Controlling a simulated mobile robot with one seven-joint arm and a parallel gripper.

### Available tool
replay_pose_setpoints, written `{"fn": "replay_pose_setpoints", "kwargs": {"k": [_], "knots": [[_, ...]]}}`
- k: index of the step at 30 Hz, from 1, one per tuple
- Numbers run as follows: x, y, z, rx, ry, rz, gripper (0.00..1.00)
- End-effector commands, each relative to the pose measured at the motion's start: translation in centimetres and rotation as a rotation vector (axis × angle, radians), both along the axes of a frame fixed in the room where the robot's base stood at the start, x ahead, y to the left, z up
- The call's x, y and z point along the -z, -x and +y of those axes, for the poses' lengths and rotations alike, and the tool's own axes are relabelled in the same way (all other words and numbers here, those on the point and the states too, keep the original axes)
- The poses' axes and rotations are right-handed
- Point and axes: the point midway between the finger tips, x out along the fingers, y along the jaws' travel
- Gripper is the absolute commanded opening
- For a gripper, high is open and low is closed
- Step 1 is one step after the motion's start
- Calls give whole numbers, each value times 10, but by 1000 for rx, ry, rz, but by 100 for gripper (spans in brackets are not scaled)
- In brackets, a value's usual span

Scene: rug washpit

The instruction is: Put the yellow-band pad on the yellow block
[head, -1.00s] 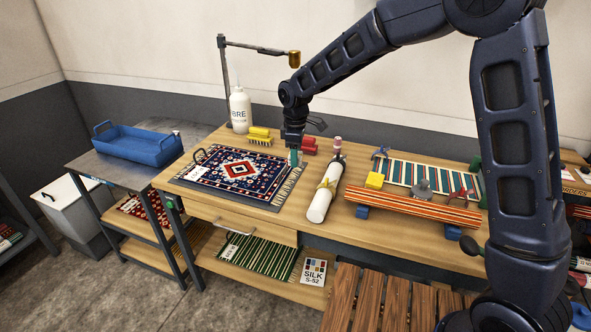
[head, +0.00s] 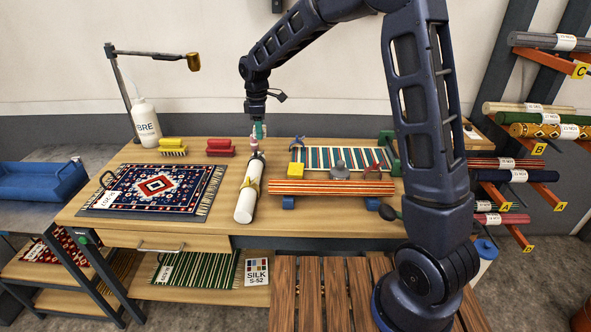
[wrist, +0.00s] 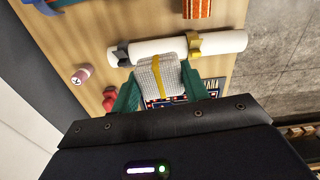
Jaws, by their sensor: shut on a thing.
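My gripper (head: 258,131) has green fingers and is above the back end of the white roll in the head view. In the wrist view, my gripper (wrist: 157,88) is shut on a pale woven pad (wrist: 147,75) with a yellow band across it. In the head view the pad is mostly hidden by the fingers. The yellow block (head: 295,169) sits on the workbench to the right of the roll, at the left end of the teal-striped rug. My gripper is apart from it, to its left and higher. I cannot make out the block in the wrist view.
The white roll (head: 245,203) with a yellow tie lies below my gripper; a pink-topped bottle (head: 254,146) stands near its back end. Left are brushes and a patterned rug (head: 160,188).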

Motion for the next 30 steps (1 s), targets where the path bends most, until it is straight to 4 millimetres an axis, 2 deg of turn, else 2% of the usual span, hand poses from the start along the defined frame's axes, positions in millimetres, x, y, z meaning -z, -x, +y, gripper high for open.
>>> {"fn": "replay_pose_setpoints", "kwargs": {"k": [1,6,13,20,23,30], "knots": [[-2,-12,-16,15,0,-1,23],[-7,-43,-62,51,0,-1,23],[-11,-68,-108,82,0,-1,23],[-6,-75,-123,90,1,1,23],[9,-75,-124,90,1,1,23],[61,-75,-123,90,2,3,23]]}}
